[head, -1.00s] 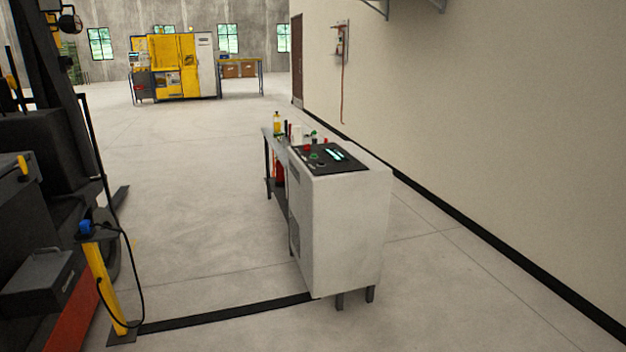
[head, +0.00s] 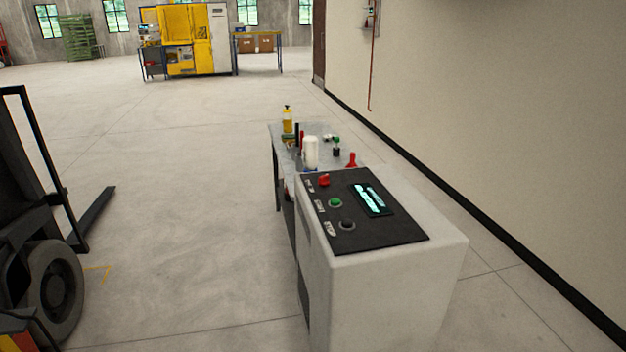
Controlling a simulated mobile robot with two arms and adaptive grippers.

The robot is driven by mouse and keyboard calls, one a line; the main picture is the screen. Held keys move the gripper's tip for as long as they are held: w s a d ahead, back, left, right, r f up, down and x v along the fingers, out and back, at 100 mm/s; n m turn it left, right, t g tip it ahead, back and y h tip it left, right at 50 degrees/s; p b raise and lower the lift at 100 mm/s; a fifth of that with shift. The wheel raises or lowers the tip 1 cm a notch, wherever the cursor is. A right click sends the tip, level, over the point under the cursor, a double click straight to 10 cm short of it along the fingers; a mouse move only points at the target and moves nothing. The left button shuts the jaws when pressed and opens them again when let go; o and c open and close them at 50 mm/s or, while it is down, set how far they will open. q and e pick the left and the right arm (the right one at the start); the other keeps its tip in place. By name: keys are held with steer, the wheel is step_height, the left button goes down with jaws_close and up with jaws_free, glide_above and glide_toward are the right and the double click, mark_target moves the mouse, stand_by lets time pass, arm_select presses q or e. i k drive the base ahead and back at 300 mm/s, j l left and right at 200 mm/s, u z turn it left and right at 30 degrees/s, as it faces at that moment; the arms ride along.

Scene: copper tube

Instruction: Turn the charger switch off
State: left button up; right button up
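The charger (head: 400,290) is a pale grey cabinet in the lower middle of the head view. Its black top panel (head: 385,238) carries a red knob (head: 323,181), a green button (head: 335,202), a black button (head: 347,225) and a lit display (head: 370,198). The red knob sits at the panel's far left; I cannot tell its setting from here. Neither of my grippers is in view.
A workbench (head: 262,132) stands behind the cabinet with a yellow bottle (head: 287,122), a white roll (head: 310,152) and small tools. A forklift (head: 50,260) is at the left. A wall (head: 500,110) runs along the right. Open floor (head: 180,190) lies between the forklift and cabinet.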

mark_target(323, 181)
steer(key=i+z, duration=0.1)
steer(key=i, duration=0.35)
steer(key=i+j+z, duration=0.1)
steer(key=z, duration=0.25)
steer(key=i+j+z, duration=0.1)
steer(key=z, duration=0.2)
steer(key=j+z, duration=0.15)
steer(key=z, duration=0.2)
steer(key=i, duration=0.05)
